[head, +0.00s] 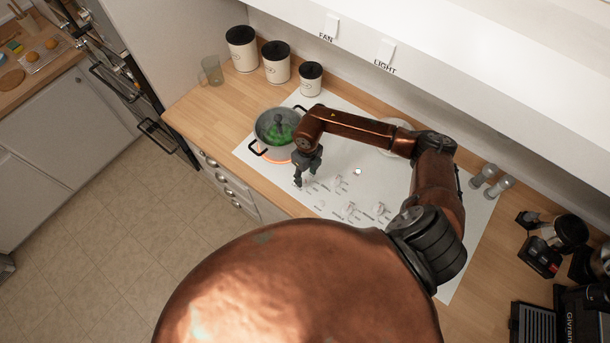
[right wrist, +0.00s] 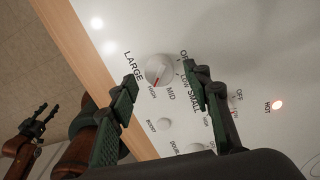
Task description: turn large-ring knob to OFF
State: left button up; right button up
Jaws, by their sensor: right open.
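The large-ring knob (right wrist: 158,69) is a round white dial beside the word LARGE in the right wrist view. Its red pointer is turned toward HIGH, away from OFF. My right gripper (right wrist: 156,84) is open, with one finger on each side of the knob; I cannot tell whether they touch it. In the head view my right gripper (head: 302,181) is low over the front left of the white cooktop (head: 345,160) and hides the knob. My left gripper (right wrist: 40,117) shows at the lower left of the right wrist view, away from the cooktop, its fingers apart.
A pot (head: 275,128) with green contents sits on a glowing orange ring just behind my right gripper. A HOT light (right wrist: 278,105) is lit. Other knobs (head: 341,182) lie to the right. Canisters (head: 276,62) and a glass (head: 211,71) stand at the back left.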

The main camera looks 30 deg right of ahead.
jog(key=shift+f, duration=0.6)
jog(key=c, duration=1.2)
